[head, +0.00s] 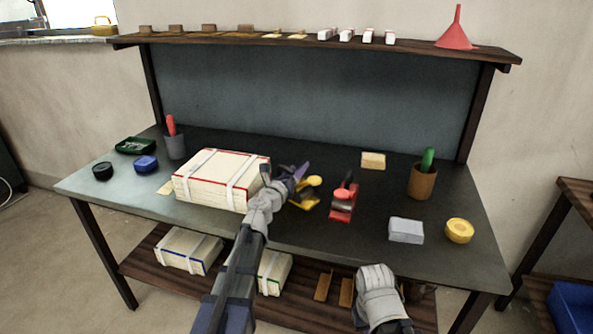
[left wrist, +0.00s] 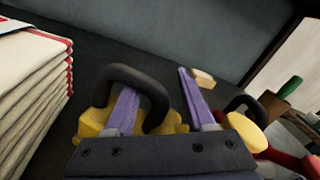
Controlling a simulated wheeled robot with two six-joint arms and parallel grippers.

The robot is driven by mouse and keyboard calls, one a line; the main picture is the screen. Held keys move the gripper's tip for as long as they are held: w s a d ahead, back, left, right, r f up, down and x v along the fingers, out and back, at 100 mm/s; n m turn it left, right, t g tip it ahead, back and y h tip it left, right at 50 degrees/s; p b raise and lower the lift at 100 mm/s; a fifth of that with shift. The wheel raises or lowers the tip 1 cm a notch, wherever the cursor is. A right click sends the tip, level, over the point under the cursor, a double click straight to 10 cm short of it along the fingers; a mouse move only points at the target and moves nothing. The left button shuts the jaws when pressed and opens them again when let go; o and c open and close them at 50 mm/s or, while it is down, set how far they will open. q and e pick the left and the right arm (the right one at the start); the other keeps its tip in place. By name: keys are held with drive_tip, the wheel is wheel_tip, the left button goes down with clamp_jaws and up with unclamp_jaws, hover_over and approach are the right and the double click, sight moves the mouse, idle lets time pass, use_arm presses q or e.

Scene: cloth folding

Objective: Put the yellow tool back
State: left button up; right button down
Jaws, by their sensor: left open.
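The yellow tool (head: 303,204) has a yellow body, a rounded yellow knob and a black looped handle. It sits on the dark tabletop just right of the stack of white boxes or books. In the left wrist view its yellow body (left wrist: 92,123) and black loop lie at the fingers. My left gripper (head: 291,172) is open over the tool, its purple fingers (left wrist: 158,88) apart. One finger overlaps the black loop; I cannot tell whether it touches. My right arm shows at the bottom of the head view, but its fingers cannot be made out.
The strapped white stack (head: 215,178) stands close left of the left gripper. A similar red tool (head: 343,205) stands just to the right. A grey block (head: 406,230), yellow roll (head: 459,231) and brown cup (head: 422,182) are farther right. A shelf (head: 330,45) runs above the back.

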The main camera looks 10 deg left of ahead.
use_arm(q)
drive_tip(key=s, duration=0.4)
drive_tip(key=s+a, duration=0.1)
drive_tip(key=s, duration=0.3)
drive_tip(key=s+a, duration=0.1)
drive_tip(key=s, duration=0.3)
drive_tip(key=shift+a, duration=0.1)
drive_tip(key=shift+w, duration=0.1)
